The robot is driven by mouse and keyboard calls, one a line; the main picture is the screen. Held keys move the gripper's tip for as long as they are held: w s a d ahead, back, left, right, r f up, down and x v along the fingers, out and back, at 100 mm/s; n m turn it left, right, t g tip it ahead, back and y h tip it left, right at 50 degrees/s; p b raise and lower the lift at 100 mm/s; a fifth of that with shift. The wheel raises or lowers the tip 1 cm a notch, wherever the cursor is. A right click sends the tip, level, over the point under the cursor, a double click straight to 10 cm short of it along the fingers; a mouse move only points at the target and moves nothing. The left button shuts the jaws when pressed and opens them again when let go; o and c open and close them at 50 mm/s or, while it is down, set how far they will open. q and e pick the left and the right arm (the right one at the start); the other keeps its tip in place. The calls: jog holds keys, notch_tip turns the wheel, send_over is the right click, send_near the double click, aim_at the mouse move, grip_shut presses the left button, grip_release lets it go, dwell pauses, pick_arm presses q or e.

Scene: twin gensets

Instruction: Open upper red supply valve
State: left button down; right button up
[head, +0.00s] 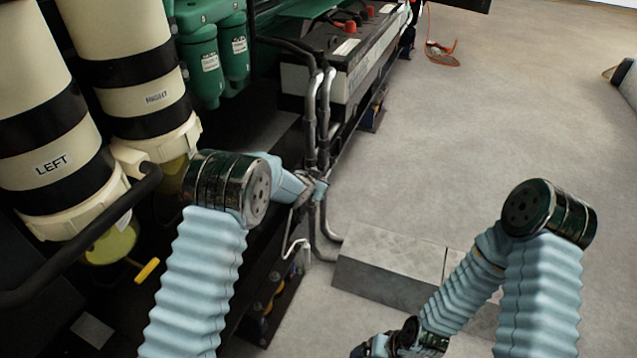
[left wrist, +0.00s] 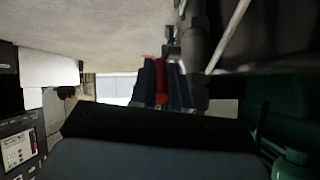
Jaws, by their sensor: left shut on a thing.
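The red valve handle (left wrist: 162,82) shows in the left wrist view, between the two dark blue fingers of my left gripper (left wrist: 163,88). The gripper is shut on it. A dark pipe with a fitting (left wrist: 195,45) runs right beside the handle. In the head view my left gripper (head: 314,190) reaches the vertical pipes (head: 325,120) beside the genset frame; the handle itself is hidden there.
A grey concrete block (head: 390,270) lies by the pipes. Open floor (head: 500,110) spreads right.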

pick_arm(q)
jog(key=c, duration=1.1)
grip_release()
jog(key=b+v, duration=0.1)
jog(key=v, duration=1.2)
jog(key=shift+s+r, duration=0.15)
jog(key=shift+s, duration=0.2)
